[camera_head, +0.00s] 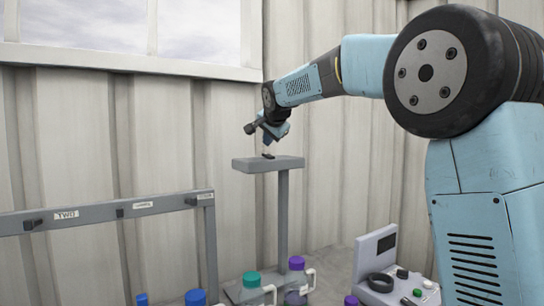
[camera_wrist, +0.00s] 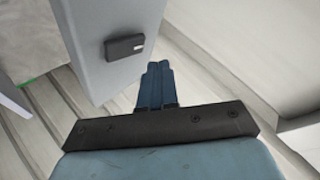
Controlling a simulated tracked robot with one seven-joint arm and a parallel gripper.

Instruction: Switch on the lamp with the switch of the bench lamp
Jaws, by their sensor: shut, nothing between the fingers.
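The bench lamp has a flat grey head (camera_head: 285,164) on a tall grey post above a grey base. Its switch is a small black rocker with a white mark, on the head's upper face in the wrist view (camera_wrist: 124,47). My gripper (camera_head: 268,148) is just above the lamp head in the head view. In the wrist view my gripper (camera_wrist: 158,66) is shut and empty, with blue fingers pointing past the lower right side of the head, beside the switch and apart from it. The lamp's underside is hidden, so I cannot tell whether it is lit.
A grey rail frame (camera_head: 100,209) with labels and black hooks stands left of the lamp. Bottles with teal (camera_head: 251,280), purple (camera_head: 296,263) and blue caps stand low around the base. A grey device (camera_head: 378,262) with knobs is at right. A corrugated wall is behind.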

